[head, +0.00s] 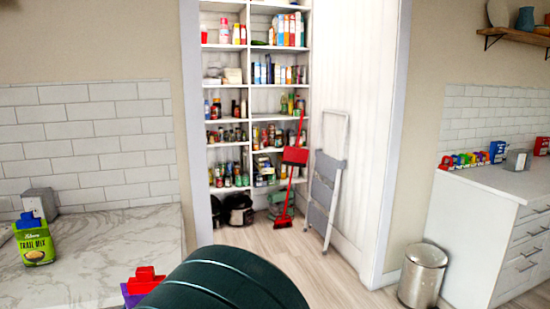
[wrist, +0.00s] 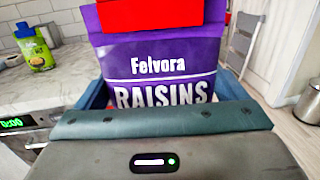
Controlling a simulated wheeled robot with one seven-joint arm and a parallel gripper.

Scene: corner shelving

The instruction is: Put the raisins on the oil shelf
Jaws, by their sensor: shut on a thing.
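The raisins are a purple bag (wrist: 160,66) with a red top and white "Felvora RAISINS" lettering, close up in the wrist view. My gripper (wrist: 163,92) is shut on it, with a blue finger at each side of the bag. The bag's lower part is hidden behind the gripper body. In the head view only the red top and a purple edge of the raisins (head: 131,298) show beside my dark green arm. The pantry shelves (head: 228,122) stand farther back, holding bottles, jars and boxes. The bottles are too small to tell which shelf is the oil shelf.
A marble counter (head: 115,262) at left holds a green trail mix bag (head: 34,243). A red broom (head: 293,170) and a folded step ladder (head: 327,185) stand by the pantry opening. A trash can (head: 424,275) stands at right. The floor before the pantry is clear.

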